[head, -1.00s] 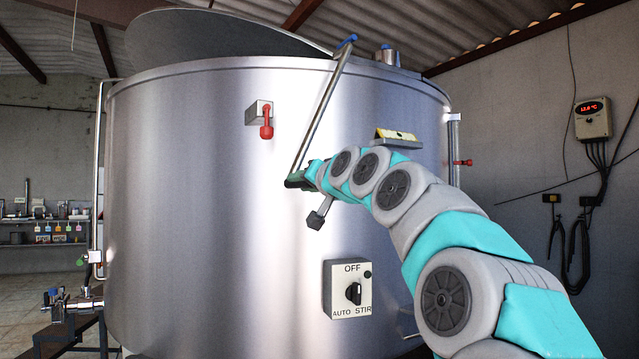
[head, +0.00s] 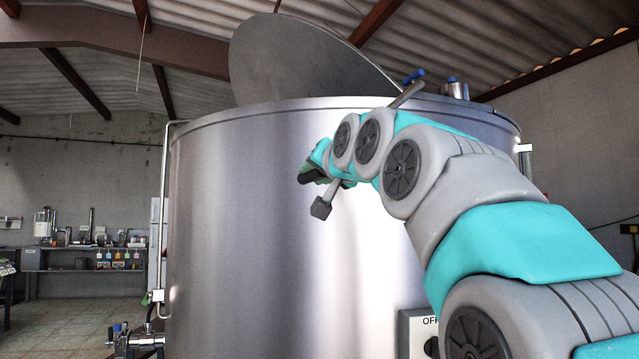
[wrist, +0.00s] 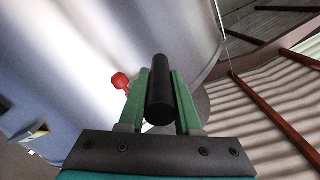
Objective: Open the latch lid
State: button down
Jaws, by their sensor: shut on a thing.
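The steel tank (head: 235,215) fills the middle of the head view. Its round grey lid (head: 300,62) stands steeply tilted above the rim. A metal lever (head: 406,96) with a blue end (head: 414,76) rises at the rim; my arm hides most of it. My gripper (head: 312,174) is in front of the tank wall. In the wrist view, its green fingers (wrist: 160,80) are shut around a black cylindrical grip (wrist: 159,95). A red latch handle (wrist: 120,81) shows left of the fingers there; my arm hides it in the head view.
A switch box (head: 412,335) on the tank is partly behind my arm. A vertical pipe (head: 164,220) runs down the tank's left side to a valve (head: 140,338). A shelf with small items (head: 95,250) stands at the far left.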

jog(key=shift+s+a+r, duration=0.15)
jog(key=shift+a+r, duration=0.35)
jog(key=shift+r, duration=0.25)
jog(key=shift+s+a+r, duration=0.2)
jog(key=shift+a+r, duration=0.25)
jog(key=shift+r, duration=0.25)
jog(key=shift+s+a+r, duration=0.15)
jog(key=shift+a+r, duration=0.35)
jog(key=shift+r, duration=0.25)
jog(key=c, duration=0.6)
grip_release()
jog(key=b+v, duration=0.1)
jog(key=v, duration=0.7)
jog(key=b+v, duration=0.2)
jog(key=v, duration=0.7)
